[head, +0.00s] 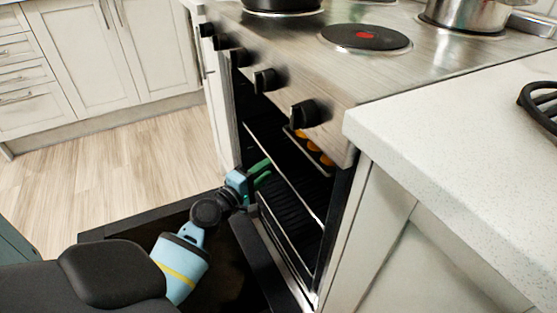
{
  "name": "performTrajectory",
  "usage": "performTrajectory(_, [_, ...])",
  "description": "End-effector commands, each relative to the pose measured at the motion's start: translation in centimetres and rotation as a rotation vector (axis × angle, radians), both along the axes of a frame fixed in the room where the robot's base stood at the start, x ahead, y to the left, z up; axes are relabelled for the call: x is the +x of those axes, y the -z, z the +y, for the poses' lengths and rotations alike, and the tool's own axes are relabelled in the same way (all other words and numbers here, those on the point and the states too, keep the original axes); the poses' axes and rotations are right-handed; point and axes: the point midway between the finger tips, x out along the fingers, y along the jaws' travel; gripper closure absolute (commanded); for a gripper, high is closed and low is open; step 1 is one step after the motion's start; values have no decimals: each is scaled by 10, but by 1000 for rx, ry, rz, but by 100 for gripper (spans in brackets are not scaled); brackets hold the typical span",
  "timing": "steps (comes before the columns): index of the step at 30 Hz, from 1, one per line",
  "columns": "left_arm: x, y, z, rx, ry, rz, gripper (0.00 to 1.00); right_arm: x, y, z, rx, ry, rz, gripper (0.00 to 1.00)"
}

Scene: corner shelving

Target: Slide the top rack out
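The oven (345,185) stands open, with its door (265,262) lowered. Inside, the top rack (276,158) shows as a thin pale front bar running from upper left to lower right. Orange round food (313,146) on a tray sits above it, partly hidden by the stove front. A lower rack (287,212) with dark slats lies below. My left gripper (264,173), with green fingers, is at the oven opening, just left of the top rack's front bar. Its fingers look apart with nothing between them. I cannot tell whether it touches the bar. My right gripper is not in view.
Black knobs (307,113) stick out from the stove front above the opening. A pan (283,5) and a pot (466,12) stand on the cooktop. A white counter (450,150) borders the oven at right. The wood floor (120,170) at left is clear.

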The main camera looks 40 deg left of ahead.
Motion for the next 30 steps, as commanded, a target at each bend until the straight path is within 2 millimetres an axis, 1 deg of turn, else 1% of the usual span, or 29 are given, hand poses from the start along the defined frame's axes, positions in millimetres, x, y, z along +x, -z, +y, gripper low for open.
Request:
performTrajectory(1, [8, 0, 0, -1, 1, -1, 67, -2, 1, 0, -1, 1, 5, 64])
performTrajectory(6, [33, 0, -1, 0, 1, -1, 67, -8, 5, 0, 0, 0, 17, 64])
performTrajectory(12, [55, 1, -1, 1, 1, 0, 67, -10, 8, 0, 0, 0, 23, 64])
performTrajectory(17, [63, 0, -1, 1, 1, 1, 67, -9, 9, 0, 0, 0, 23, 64])
performTrajectory(25, [64, 0, -1, 2, 1, 1, 67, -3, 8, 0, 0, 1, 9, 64])
performTrajectory(26, [64, 0, -1, 2, 1, 1, 70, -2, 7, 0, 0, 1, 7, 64])
performTrajectory(30, [64, 0, -1, 2, 1, 1, 88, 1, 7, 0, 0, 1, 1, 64])
